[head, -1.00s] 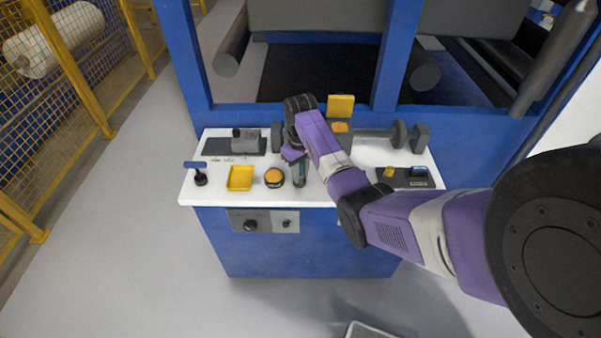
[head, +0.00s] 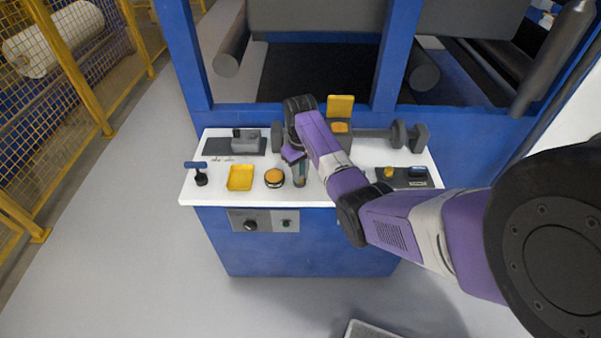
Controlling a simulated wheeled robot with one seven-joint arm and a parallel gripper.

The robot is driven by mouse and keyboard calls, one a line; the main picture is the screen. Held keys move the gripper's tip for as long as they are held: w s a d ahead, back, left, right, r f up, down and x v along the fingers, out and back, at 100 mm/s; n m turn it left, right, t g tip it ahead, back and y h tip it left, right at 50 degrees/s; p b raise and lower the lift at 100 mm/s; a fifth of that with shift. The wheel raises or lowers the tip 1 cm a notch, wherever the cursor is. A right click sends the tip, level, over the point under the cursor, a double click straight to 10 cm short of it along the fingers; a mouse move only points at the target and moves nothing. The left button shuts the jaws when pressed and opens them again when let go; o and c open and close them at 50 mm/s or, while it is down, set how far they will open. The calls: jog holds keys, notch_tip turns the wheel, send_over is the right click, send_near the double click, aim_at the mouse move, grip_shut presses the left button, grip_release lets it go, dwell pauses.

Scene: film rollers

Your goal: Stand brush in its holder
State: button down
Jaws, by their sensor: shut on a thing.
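My gripper (head: 297,162) is over the front middle of the white worktop, shut on a slim teal-green thing (head: 302,168) that appears to be the brush. The brush looks roughly upright. A small grey cup-like piece (head: 300,182) shows directly below it and looks like the holder. The brush's lower end is hidden, so I cannot tell whether it is inside the cup or just above it. My wrist and arm cover part of this spot from above.
A round orange-topped button (head: 274,177) and a yellow tray (head: 240,178) stand left of my gripper. A blue-handled tool (head: 197,171) is at the far left. A roller shaft (head: 372,133) lies behind, and a dark plate (head: 408,178) is at right on the worktop (head: 217,190).

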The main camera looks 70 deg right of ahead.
jog(key=shift+f, duration=0.1)
jog(key=c, duration=0.7)
grip_release()
jog(key=shift+c, duration=0.2)
jog(key=shift+r+p, duration=2.5)
jog(key=shift+p, duration=0.1)
jog(key=shift+r+p, duration=0.35)
jog(key=shift+r, duration=0.65)
